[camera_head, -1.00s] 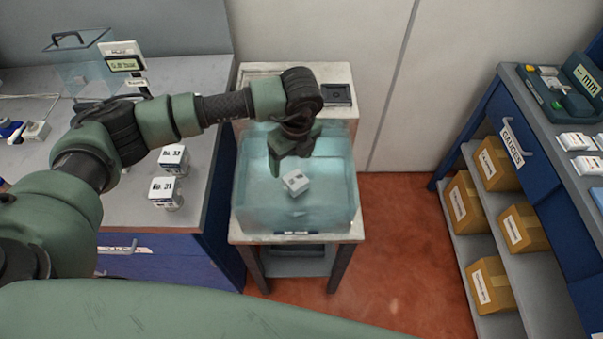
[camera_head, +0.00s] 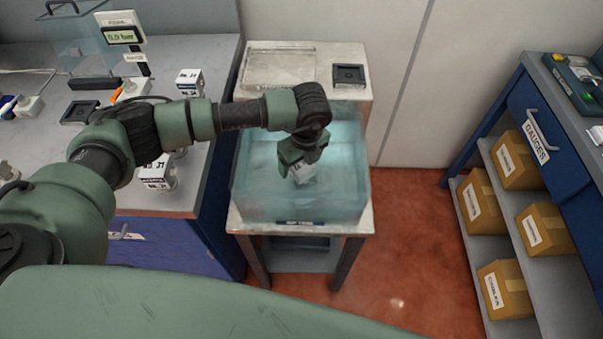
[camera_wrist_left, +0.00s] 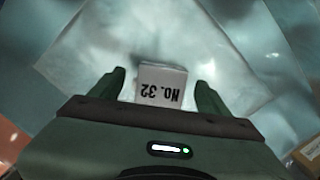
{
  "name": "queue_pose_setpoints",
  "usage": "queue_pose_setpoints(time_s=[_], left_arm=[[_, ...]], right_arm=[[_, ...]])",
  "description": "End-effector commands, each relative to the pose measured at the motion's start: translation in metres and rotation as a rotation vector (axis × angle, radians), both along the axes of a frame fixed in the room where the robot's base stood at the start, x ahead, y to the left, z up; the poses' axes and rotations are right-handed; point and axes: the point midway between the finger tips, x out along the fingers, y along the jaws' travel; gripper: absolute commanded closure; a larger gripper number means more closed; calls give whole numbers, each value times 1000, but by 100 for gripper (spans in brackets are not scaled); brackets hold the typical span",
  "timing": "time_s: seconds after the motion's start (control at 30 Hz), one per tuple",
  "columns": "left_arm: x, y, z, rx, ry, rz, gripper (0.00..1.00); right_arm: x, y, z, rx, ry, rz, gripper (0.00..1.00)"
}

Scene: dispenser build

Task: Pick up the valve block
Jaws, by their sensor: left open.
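The valve block, a small white block (camera_wrist_left: 161,82) marked "No. 32", is in the clear tank and shows between the two fingers of my left gripper (camera_wrist_left: 164,88) in the left wrist view. The fingers are open, with a gap on each side of the block. In the head view the block (camera_head: 303,174) is partly hidden behind my left gripper (camera_head: 293,168), which reaches down into the tank (camera_head: 258,205). My right gripper is not in view.
The tank stands on a small table (camera_head: 352,228) with a black square tray (camera_head: 349,75) behind it. Other white numbered blocks (camera_head: 189,80) stand on the left bench. A blue shelf unit (camera_head: 524,110) with cardboard boxes is at right.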

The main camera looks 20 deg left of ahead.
Motion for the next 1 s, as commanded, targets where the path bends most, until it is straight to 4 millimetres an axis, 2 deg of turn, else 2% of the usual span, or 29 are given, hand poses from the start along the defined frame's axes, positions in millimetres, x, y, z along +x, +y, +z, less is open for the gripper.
queue_pose_setpoints(time_s=[0.13, 0.3, 0.57, 0.67, 0.83, 0.87, 1.0], left_arm=[[-4, -4, -20, 0, 4, -1, 24], [-1, -2, -42, 1, 1, 1, 24], [-1, -1, -46, 1, 1, 0, 24], [-1, -1, -46, 1, 1, 0, 49], [-1, -1, -46, 1, 1, 1, 96], [-1, -1, -46, 1, 1, 1, 100], [1, -1, -44, 0, -2, 1, 100]], right_arm=[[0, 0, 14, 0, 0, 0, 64], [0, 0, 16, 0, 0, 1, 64], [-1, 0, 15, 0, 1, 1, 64], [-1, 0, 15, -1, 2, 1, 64], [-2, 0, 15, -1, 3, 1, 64], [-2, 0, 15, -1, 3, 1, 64], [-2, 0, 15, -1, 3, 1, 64]])
